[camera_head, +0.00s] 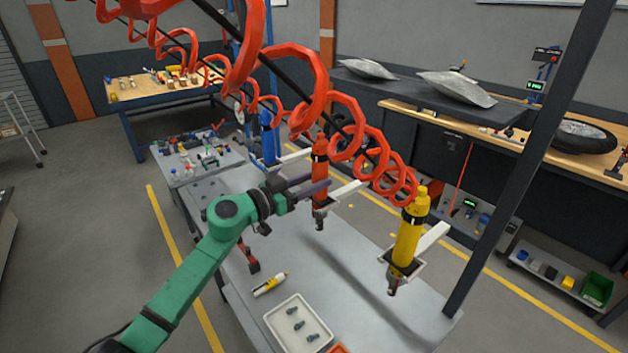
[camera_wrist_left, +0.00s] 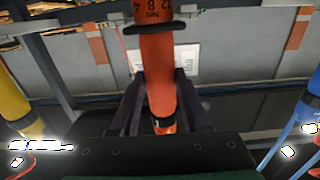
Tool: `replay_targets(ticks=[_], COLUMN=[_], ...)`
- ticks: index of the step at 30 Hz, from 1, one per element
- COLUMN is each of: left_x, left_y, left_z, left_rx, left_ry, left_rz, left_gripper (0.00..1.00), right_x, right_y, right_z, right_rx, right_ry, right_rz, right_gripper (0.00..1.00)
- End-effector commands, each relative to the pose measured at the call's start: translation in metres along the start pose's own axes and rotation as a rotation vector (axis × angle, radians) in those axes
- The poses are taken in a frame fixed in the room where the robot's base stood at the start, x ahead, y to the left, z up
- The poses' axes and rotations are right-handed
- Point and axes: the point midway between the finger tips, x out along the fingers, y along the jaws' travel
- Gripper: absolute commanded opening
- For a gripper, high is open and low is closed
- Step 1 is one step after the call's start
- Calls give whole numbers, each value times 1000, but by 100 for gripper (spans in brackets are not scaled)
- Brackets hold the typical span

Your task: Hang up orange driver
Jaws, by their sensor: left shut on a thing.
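The orange driver (camera_head: 320,160) is upright above the grey worktable in the head view. My left gripper (camera_head: 318,187), on the green arm, is shut on its body. In the left wrist view the driver (camera_wrist_left: 157,75) runs between the two dark fingers of the gripper (camera_wrist_left: 158,95). A white bracket (camera_head: 348,189) is right at the driver's lower part. The driver's tip shows below the bracket's level, but I cannot tell whether it is seated in it. My right gripper is not in view.
A yellow driver (camera_head: 409,232) hangs upright in its own holder (camera_head: 433,237), front right. A blue driver (camera_head: 268,136) is behind. Red coiled hoses (camera_head: 303,70) hang overhead. A white tray with bolts (camera_head: 273,317) and a yellow-white tool (camera_head: 270,284) lie on the table (camera_head: 345,290).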

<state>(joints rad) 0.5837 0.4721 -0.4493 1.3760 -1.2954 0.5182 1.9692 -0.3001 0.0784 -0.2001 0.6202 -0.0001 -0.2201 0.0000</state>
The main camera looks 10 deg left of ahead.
Motion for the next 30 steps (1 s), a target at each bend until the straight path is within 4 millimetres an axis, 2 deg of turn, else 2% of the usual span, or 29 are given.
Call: replay_targets(ticks=[12, 13, 15, 25, 28, 30], left_x=[0, 0, 0, -2, -11, -25], left_y=[0, 0, 0, 0, -1, -1], left_z=[3, 2, 3, 6, 8, 9], left_rx=[0, 0, 0, 0, -1, 3], left_ry=[4, 4, 4, -3, -2, -4], left_rz=[-1, -1, -1, 0, -2, -3], left_gripper=[0, 57, 80, 80, 80, 80], right_x=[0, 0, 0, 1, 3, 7], right_y=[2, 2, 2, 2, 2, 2], right_z=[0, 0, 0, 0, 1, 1], right_rx=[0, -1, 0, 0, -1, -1], right_ry=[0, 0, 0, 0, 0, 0], right_rz=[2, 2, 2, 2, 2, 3], right_gripper=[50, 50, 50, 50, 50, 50])
